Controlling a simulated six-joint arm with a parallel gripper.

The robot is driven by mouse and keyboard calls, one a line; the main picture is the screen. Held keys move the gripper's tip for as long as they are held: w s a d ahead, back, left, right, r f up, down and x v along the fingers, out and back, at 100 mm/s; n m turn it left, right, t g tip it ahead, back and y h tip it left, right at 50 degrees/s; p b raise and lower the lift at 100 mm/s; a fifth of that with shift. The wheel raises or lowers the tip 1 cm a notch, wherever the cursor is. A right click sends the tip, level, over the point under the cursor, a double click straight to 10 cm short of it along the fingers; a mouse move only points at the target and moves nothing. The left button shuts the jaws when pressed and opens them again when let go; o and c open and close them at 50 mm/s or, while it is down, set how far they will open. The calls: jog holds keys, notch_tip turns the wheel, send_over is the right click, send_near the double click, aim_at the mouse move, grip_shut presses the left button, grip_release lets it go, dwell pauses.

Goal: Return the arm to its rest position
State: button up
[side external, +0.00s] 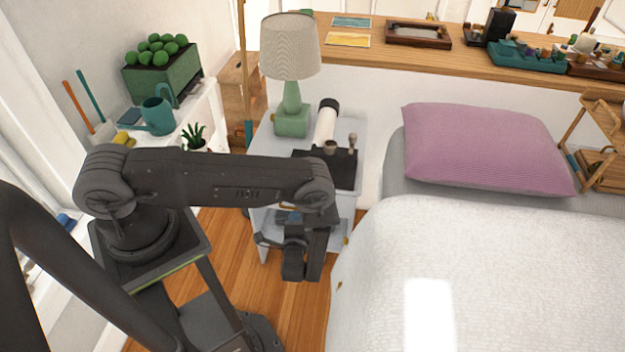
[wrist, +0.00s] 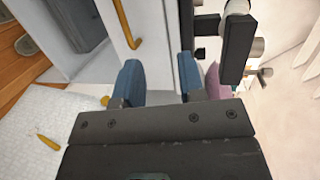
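My arm reaches across from the left in the side external view, with its wrist bent down between the nightstand (side external: 345,205) and the bed. My dark gripper (wrist: 160,78) shows its two blue-padded fingers apart in the wrist view, with nothing held between them. In the side external view the gripper body hangs in front of the nightstand, and its fingertips are hard to make out. The wrist view shows a pale panel with a gold handle (wrist: 128,25) beyond the fingers.
The bed (side external: 490,265) with a purple pillow (side external: 485,148) fills the right. A green lamp (side external: 292,120) and a dark tray (side external: 343,167) stand on the nightstand. A planter (side external: 165,82) and a teal watering can (side external: 157,115) stand at the left. Wooden floor (side external: 230,270) shows below.

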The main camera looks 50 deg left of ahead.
notch_tip(320, 180, up, 30)
jog(key=d+n+g+h, duration=0.1)
jog(key=n+g+h, duration=0.1)
jog(key=n+g, duration=0.65)
jog(key=s+d+r+t+h, duration=0.1)
jog(key=s+d+r+h, duration=0.1)
jog(key=r, duration=0.4)
jog(key=s+d+r+t+h, duration=0.2)
jog(key=s+d+r+h, duration=0.1)
jog(key=s+r+h, duration=0.2)
jog(key=s+d+r+t+h, duration=0.2)
jog(key=s+d+r+h, duration=0.1)
jog(key=s+r, duration=0.4)
notch_tip(320, 180, up, 2)
jog(key=shift+s+r+m+h, duration=0.1)
jog(key=shift+s+m+h, duration=0.1)
jog(key=shift+m+h, duration=0.25)
